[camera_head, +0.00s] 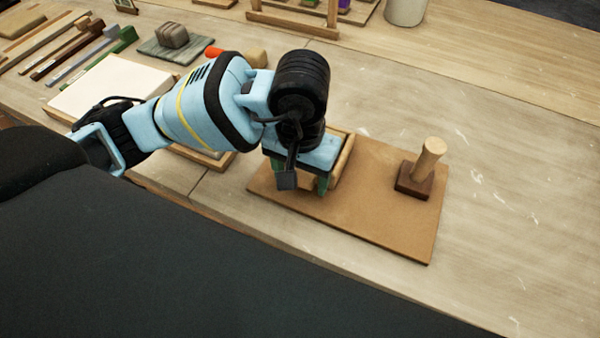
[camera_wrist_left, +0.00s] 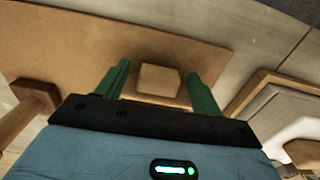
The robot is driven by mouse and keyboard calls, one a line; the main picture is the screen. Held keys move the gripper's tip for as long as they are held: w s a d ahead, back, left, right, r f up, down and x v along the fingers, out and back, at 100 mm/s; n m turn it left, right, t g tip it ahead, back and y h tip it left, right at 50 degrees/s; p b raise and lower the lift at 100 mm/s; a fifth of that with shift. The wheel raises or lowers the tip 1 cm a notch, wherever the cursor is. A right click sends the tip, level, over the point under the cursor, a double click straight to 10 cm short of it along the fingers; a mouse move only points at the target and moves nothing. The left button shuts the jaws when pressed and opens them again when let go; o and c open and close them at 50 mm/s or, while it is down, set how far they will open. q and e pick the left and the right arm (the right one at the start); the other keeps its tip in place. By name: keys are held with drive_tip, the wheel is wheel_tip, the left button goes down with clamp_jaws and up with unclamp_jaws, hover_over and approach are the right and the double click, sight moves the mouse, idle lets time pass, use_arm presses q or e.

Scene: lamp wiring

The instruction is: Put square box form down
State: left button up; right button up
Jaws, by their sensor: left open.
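A pale square wooden block (camera_wrist_left: 159,80), which looks like the square box form, sits on the brown board (camera_wrist_left: 60,50). In the left wrist view it lies between the two green fingers of my left gripper (camera_wrist_left: 160,73), with a gap on each side. In the head view my left gripper (camera_head: 301,180) points down over the left part of the board (camera_head: 375,205), its fingers open around the block. The arm and gripper hide most of the block there. A wooden bar (camera_head: 342,160) shows just right of the gripper. My right gripper is not in view.
A round wooden peg on a dark base (camera_head: 415,185) stands on the board's right side. A white-topped tray (camera_head: 110,85), tools and a grey slab (camera_head: 175,47) lie left. A pale cup (camera_head: 405,10) stands at the back. The table right of the board is clear.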

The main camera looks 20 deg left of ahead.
use_arm(q)
wheel_tip(320, 180, up, 12)
drive_tip(key=shift+f+p, duration=0.2)
drive_tip(key=shift+p, duration=0.15)
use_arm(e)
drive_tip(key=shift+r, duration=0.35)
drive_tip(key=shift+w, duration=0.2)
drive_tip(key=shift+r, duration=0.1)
